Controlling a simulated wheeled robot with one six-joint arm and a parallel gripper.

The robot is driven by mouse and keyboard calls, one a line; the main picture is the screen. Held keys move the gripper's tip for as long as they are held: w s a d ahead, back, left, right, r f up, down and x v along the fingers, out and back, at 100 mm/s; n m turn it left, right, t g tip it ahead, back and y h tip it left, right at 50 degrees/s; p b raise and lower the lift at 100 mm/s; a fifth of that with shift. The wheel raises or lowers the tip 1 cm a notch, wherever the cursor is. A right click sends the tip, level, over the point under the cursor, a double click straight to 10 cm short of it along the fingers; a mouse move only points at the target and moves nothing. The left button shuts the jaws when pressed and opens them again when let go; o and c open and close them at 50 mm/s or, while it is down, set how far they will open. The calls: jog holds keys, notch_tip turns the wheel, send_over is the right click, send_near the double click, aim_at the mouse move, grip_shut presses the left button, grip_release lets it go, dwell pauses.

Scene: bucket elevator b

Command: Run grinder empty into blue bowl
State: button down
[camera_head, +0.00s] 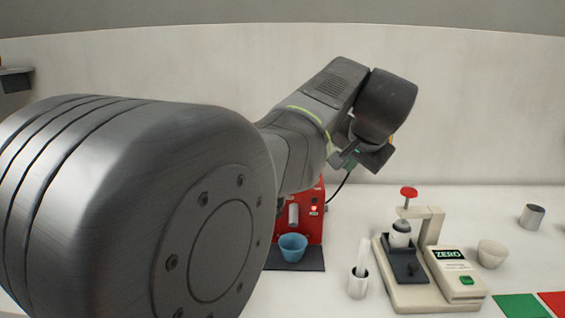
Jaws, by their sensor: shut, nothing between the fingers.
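The red grinder (314,214) stands behind my arm, which hides its left part and top. Its front shows a metal spout (293,214) and a small glowing light. The blue bowl (293,247) sits upright below the spout on a dark mat (312,260). I cannot see what is inside the bowl. My gripper (338,162) is above the grinder's right side, mostly hidden by my wrist, and appears clear of the bowl. It is shut and empty.
Right of the mat stands a white cup holding a white stick (358,283). A cream device marked ZERO (457,272) with a red knob (409,193) stands further right. A pale bowl (492,254), a grey cup (532,216), a green pad (521,306) and a red pad (553,302) lie beyond.

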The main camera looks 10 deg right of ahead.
jog(key=shift+s+r, duration=0.1)
jog(key=w+a+f, duration=0.1)
jog(key=w+f, duration=0.6)
jog(key=w, duration=0.3)
dwell(0.4)
jog(key=shift+r+p, duration=0.25)
jog(key=shift+p, duration=0.45)
